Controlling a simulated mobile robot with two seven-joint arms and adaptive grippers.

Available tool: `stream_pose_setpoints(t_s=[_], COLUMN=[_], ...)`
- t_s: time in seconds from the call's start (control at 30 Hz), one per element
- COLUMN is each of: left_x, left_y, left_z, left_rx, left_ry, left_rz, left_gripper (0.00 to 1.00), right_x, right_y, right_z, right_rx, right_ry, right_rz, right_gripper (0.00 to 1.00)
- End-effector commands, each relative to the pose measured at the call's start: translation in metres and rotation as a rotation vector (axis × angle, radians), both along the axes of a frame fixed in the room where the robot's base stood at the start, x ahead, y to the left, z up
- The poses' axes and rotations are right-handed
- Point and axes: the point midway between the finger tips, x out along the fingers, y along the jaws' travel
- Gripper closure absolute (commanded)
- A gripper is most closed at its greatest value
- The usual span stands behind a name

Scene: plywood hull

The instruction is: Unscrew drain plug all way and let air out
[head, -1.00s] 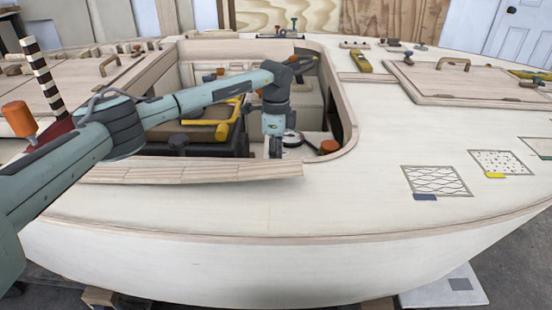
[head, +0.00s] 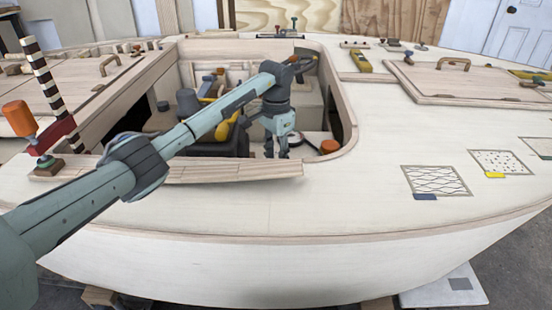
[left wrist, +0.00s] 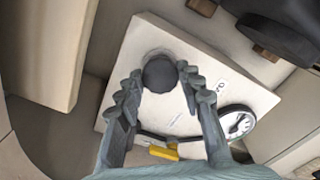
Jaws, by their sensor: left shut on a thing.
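The drain plug (left wrist: 160,74) is a dark round knob on a pale panel (left wrist: 242,88) in the left wrist view. My left gripper (left wrist: 156,80) has its two fingers on either side of the knob and is shut on it. In the head view the left gripper (head: 276,150) points down inside the cockpit opening, and the knob cannot be made out there. The knob's thread is hidden, so I cannot tell how far it is turned out. My right gripper is not in view.
A round gauge (left wrist: 237,122) and a yellow piece (left wrist: 163,153) are on or by the panel. An orange knob (head: 329,147) sits right of the gripper. The wooden coaming (head: 230,174) edges the opening beneath my forearm.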

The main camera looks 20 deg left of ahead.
Motion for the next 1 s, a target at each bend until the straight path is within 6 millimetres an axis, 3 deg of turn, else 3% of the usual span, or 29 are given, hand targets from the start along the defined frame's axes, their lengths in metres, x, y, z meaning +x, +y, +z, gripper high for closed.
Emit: stream_pose_setpoints(t_s=[0.33, 0.87, 0.9, 1.0], left_x=[-0.0028, -0.003, -0.003, -0.0025], left_y=[-0.0029, -0.0022, -0.0021, -0.0017], left_z=[-0.0058, -0.0069, -0.0069, -0.0058], left_rx=[-0.003, -0.002, -0.002, -0.001], left_ry=[0.009, 0.011, 0.011, 0.009], left_rz=[0.101, 0.116, 0.116, 0.116], left_gripper=[0.92, 0.92, 0.58, 0.46], right_x=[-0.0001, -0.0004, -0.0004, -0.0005], right_y=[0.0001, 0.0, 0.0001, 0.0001], right_z=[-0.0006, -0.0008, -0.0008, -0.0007], right_rx=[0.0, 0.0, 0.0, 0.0], right_ry=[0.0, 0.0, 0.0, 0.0], right_rz=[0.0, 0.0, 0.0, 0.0], right_gripper=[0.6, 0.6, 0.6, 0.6])
